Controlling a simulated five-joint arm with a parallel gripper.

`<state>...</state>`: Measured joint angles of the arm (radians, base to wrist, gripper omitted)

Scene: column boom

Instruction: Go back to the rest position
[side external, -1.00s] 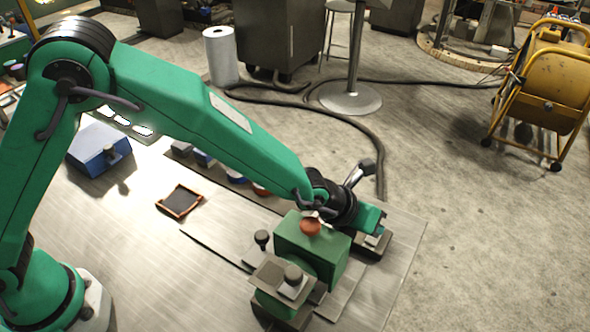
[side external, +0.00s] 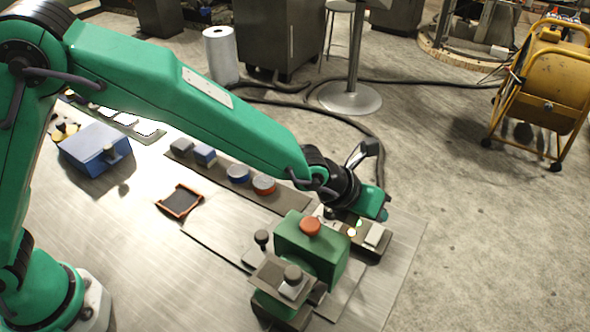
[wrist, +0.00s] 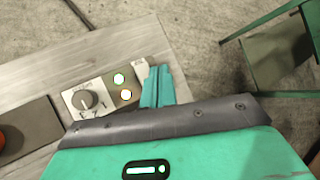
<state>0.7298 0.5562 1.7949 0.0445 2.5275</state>
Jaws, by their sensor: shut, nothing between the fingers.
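My gripper (side external: 383,213) is at the end of the green arm, above the far right part of the bench. In the wrist view its two teal fingers (wrist: 157,88) are together with nothing between them. A green machine (side external: 300,255) with a red knob (side external: 310,226) stands nearer the side camera.
A dark strip (side external: 215,176) holds grey and blue blocks and blue and red round pieces. A blue box (side external: 95,148) and an orange-rimmed tray (side external: 180,200) lie left of it. A yellow reel cart (side external: 545,85) stands on the floor at right, well clear of the arm.

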